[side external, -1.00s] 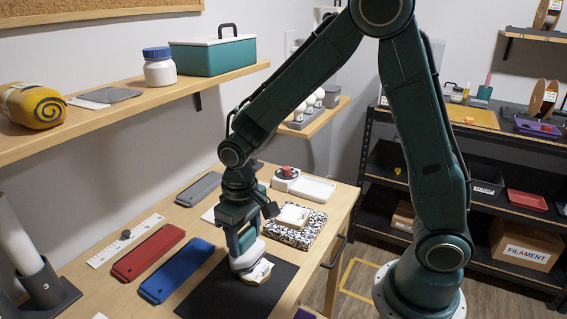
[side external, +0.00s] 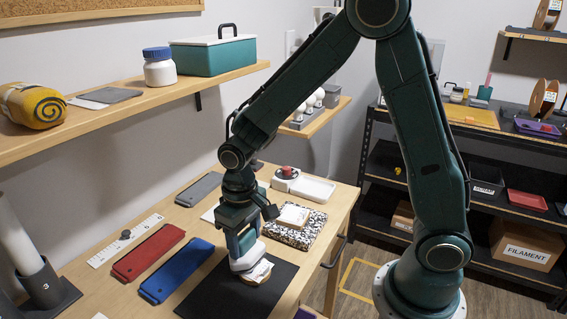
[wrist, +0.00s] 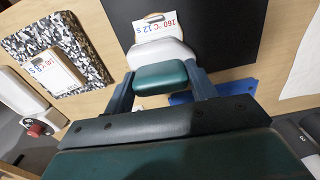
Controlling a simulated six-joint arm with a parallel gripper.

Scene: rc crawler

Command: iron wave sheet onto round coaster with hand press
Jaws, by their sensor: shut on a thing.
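My gripper (side external: 243,240) is shut on the hand press, which has a green handle (wrist: 160,77) and a white body (wrist: 160,52). The press is upright at the black mat (side external: 210,295), over a pale sheet (side external: 260,273) marked "160 °C 12 s". The edge of this sheet sticks out past the press, and it also shows in the wrist view (wrist: 155,27). I cannot tell for certain whether the press touches the sheet.
A speckled pad (side external: 306,234) with another labelled sheet (side external: 293,216) lies behind the mat. A white stand with a red knob (side external: 287,172) is farther back. A shelf (side external: 130,105) overhangs.

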